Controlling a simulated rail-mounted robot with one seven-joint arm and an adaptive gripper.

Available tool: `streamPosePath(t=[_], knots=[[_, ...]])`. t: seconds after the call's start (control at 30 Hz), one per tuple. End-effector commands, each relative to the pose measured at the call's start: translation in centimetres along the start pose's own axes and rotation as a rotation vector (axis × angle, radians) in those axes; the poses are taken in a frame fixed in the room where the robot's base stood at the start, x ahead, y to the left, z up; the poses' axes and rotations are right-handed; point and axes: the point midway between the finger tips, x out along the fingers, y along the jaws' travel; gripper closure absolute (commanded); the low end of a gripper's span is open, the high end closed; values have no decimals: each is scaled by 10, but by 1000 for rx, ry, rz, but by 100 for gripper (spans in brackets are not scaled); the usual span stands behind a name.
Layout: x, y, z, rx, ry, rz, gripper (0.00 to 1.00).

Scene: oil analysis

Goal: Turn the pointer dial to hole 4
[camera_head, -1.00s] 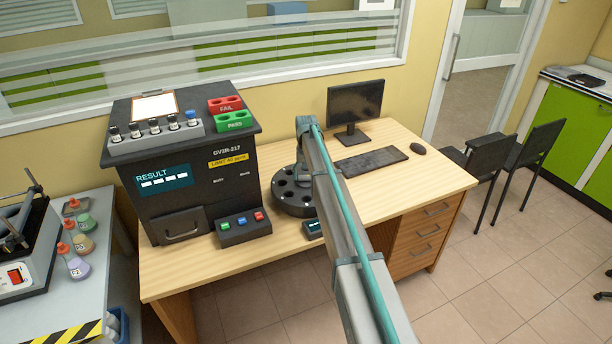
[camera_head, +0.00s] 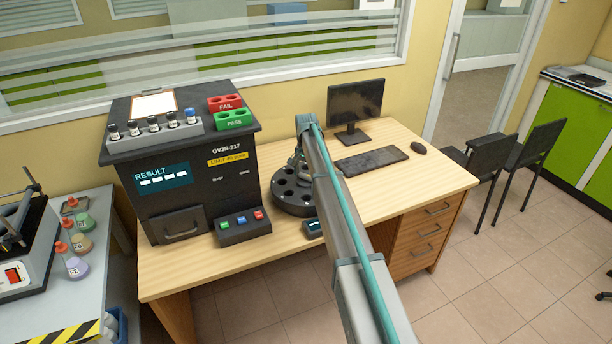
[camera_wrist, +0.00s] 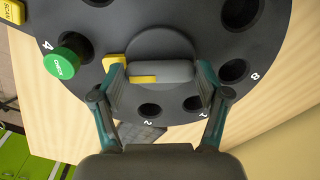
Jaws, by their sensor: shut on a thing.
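The pointer dial is a round dark carousel (camera_head: 292,203) with several holes, on the desk; its top fills much of the wrist view (camera_wrist: 110,100). A grey bar-shaped knob (camera_wrist: 165,72) with a yellow stripe stands at its hub. My gripper (camera_wrist: 162,78) is shut on this knob, one finger at each end. A yellow pointer piece (camera_wrist: 114,62) shows left of the knob, partly behind the left finger, on the side of a green-capped vial (camera_wrist: 62,62). That vial stands in the hole beside the number 4 (camera_wrist: 46,45). Numbers 2 and 8 also show.
A black analyser (camera_head: 190,170) with a RESULT display stands left of the carousel. A button box (camera_head: 243,227) and a small display (camera_head: 313,229) are in front. A monitor (camera_head: 355,105), keyboard (camera_head: 371,159) and mouse (camera_head: 418,149) stand to the right.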

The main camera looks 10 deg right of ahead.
Motion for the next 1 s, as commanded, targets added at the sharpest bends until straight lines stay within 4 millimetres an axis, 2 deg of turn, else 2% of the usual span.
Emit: streamPosePath(t=[0.4, 0.9, 0.93, 1.0], knots=[[-1, 0, -1, 190, 2, -1, 60], [-1, 0, -1, 211, 2, -1, 60], [-1, 0, -1, 211, 2, -1, 22], [-1, 0, -1, 211, 2, -1, 10]])
